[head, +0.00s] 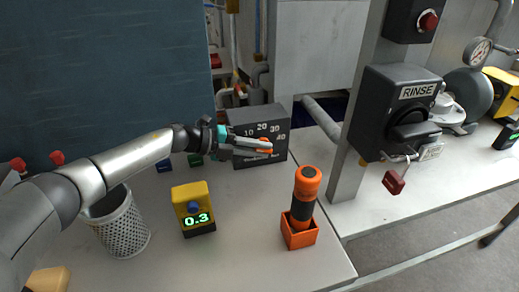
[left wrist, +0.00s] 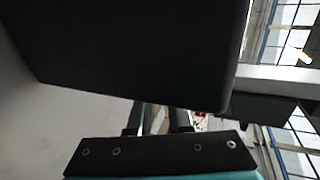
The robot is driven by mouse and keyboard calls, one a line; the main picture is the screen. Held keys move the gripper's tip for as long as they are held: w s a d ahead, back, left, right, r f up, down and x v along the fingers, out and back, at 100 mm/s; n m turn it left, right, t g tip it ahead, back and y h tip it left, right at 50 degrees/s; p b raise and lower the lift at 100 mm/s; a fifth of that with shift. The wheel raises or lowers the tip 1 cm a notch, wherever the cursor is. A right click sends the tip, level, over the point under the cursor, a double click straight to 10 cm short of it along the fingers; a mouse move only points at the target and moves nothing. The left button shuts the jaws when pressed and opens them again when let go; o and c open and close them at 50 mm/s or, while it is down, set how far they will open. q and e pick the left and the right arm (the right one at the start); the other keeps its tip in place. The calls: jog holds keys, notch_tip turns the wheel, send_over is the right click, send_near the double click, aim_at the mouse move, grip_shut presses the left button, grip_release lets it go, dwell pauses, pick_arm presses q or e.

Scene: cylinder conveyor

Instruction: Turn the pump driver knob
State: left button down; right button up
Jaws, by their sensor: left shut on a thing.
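The pump driver (head: 270,117) is a dark grey box with a dial marked 10, 20, 30 and 40, standing on the bench at the middle of the head view. My left gripper (head: 266,146) reaches in from the left, across the front of the dial. Its fingers, with orange near the tips, are shut on the knob, which is mostly hidden behind them. In the left wrist view, the dark body of the pump driver (left wrist: 130,50) fills the upper part, and my two left fingers (left wrist: 160,118) run up to it. My right gripper is not in view.
An orange-and-black tool (head: 304,190) stands in an orange holder (head: 299,238) at front right. A yellow meter (head: 191,203) reading 0.3 and a mesh bin (head: 122,235) stand below my left arm. A post (head: 356,135) and black RINSE switch box (head: 386,95) rise at the right.

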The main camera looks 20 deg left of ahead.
pick_arm(q)
jog(key=c, duration=0.8)
grip_release()
jog(key=shift+c, duration=0.2)
jog(key=p+v, duration=0.1)
jog(key=v, duration=1.4)
